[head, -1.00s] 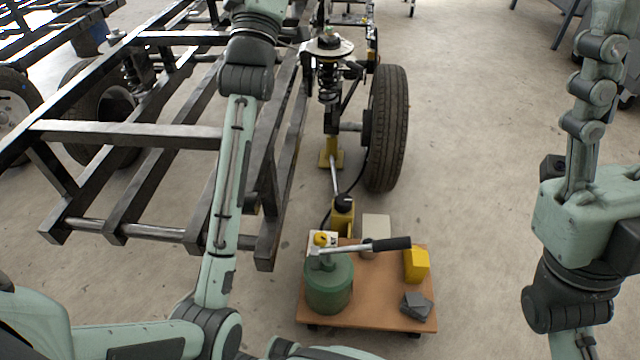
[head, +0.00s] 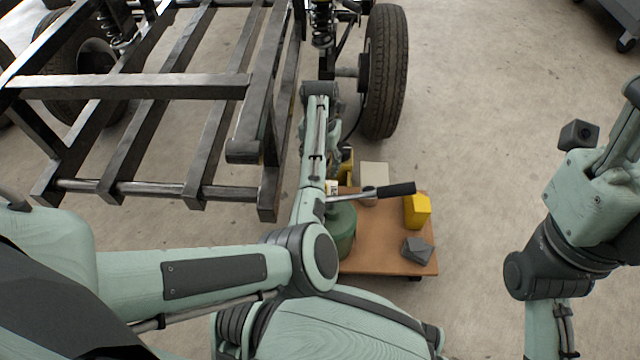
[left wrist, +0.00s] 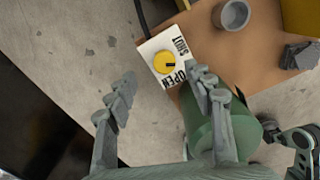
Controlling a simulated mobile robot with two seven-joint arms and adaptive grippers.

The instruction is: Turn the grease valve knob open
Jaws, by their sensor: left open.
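The yellow valve knob (left wrist: 165,62) sits on a white plate (left wrist: 152,45) marked SHUT and OPEN in the left wrist view. A dark pointer mark on the knob points to the right side of the plate. My left gripper (left wrist: 161,85) is open and empty, its fingers spread either side of the knob in this view and apart from it. The green grease pump (head: 342,232) with its black-handled lever (head: 392,190) stands on the cart; my left arm covers part of it and the knob in the head view.
The wooden cart (head: 375,258) also carries a yellow box (head: 417,211), a grey block (head: 417,250) and a grey cup (left wrist: 233,15). A black steel frame (head: 130,86) is at left, with a tyre (head: 386,75) behind the cart. Floor right of the cart is clear.

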